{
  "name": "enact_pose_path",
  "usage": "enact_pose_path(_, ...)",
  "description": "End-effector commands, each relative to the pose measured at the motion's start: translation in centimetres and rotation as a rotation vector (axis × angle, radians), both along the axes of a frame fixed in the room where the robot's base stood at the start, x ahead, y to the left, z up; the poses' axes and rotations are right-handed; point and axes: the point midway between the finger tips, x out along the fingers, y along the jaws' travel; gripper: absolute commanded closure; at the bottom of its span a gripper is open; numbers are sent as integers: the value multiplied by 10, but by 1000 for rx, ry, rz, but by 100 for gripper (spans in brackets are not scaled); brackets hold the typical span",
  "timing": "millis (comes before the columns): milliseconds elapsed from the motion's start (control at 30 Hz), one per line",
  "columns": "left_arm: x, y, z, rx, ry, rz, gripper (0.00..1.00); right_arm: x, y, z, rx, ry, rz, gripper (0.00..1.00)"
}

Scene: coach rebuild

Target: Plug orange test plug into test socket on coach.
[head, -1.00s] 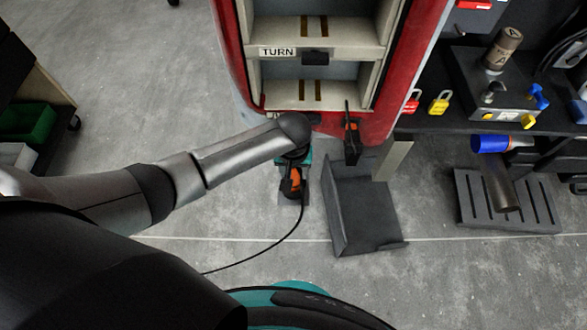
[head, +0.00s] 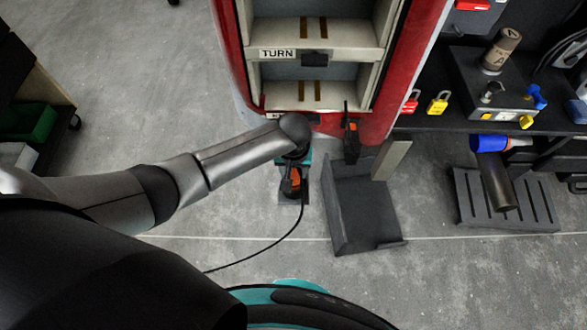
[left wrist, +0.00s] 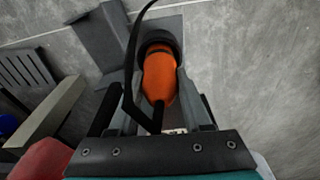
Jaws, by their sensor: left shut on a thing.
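The orange test plug (left wrist: 158,78) is between the fingers of my left gripper (left wrist: 160,100), which is shut on it. In the left wrist view its far end meets a black round collar (left wrist: 160,40) above a grey plate; I cannot tell whether the collar belongs to the plug. In the head view the plug (head: 291,182) shows partly below my left wrist, low in front of the red coach (head: 232,70). Its black cable (head: 300,225) trails down and left. I cannot make out the test socket for certain. My right gripper is not in view.
A black holder with an orange part (head: 351,135) is at the coach's lower right corner. A dark grey open tray (head: 365,210) lies on the floor right of the plug. A slotted rack (head: 510,215) and a workbench (head: 460,120) are further right.

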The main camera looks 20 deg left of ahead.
Motion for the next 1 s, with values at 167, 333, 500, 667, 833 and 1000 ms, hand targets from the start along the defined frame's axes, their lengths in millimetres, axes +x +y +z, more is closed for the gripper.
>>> enact_pose_path(167,1,0,0,-1,-1,0,100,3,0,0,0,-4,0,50)
enact_pose_path(333,0,0,1,-1,-1,0,100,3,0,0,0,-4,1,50)
enact_pose_path(500,0,0,1,0,-1,0,100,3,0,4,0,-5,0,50)
enact_pose_path(667,1,0,1,0,-1,-1,100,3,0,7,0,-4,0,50)
enact_pose_path(833,1,0,0,0,-2,-1,100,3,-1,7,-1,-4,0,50)
enact_pose_path(1000,1,0,0,-1,-1,-1,100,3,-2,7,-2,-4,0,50)
